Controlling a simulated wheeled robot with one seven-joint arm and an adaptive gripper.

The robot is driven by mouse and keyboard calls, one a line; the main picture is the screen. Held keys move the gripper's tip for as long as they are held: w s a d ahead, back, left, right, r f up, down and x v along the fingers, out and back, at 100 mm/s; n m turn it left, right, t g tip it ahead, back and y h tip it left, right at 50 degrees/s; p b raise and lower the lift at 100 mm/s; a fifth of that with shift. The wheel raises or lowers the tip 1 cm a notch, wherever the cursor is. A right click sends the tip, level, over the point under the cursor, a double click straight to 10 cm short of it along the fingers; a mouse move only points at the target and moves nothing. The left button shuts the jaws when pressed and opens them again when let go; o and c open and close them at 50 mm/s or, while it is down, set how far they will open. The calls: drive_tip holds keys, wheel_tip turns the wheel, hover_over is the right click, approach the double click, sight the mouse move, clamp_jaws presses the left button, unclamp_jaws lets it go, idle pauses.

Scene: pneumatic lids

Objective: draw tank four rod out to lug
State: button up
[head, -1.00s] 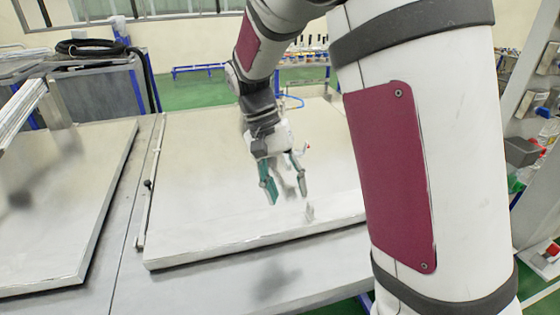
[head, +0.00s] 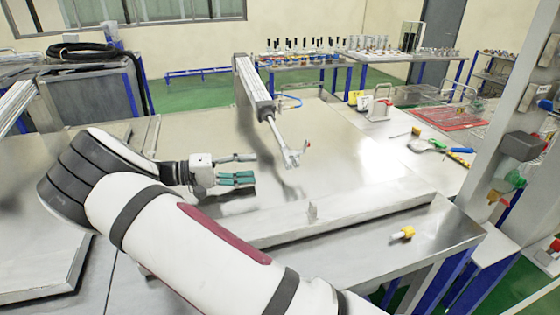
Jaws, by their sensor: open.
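A grey pneumatic cylinder (head: 253,86) stands over the metal lid (head: 372,168) in the head view. Its thin rod (head: 278,134) reaches down toward the front and ends in a pale fork-like end (head: 291,157). My gripper (head: 250,168) is open and empty, with fingers pointing right, left of the rod end. I cannot read any tank number.
A yellow-tipped fitting (head: 403,233) lies on the bench's front strip. Tools and a red tray (head: 447,117) are at the right. A post with bins (head: 522,146) stands at the far right. The lid between my gripper and the lug is clear.

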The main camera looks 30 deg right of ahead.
sight(283, 159)
drive_tip(key=shift+w+a+r+t+h, duration=0.1)
drive_tip(key=shift+w+a+t+h, duration=0.3)
drive_tip(key=shift+w+a+h, duration=0.25)
drive_tip(key=s+d+p, duration=0.1)
drive_tip(key=d, duration=0.3)
drive_tip(key=d+p, duration=0.1)
drive_tip(key=d, duration=0.4)
drive_tip(key=s+d+p, duration=0.1)
drive_tip(key=d, duration=0.3)
drive_tip(key=shift+s+d+p, duration=0.15)
drive_tip(key=shift+s+p, duration=0.15)
drive_tip(key=shift+s, duration=0.05)
clamp_jaws()
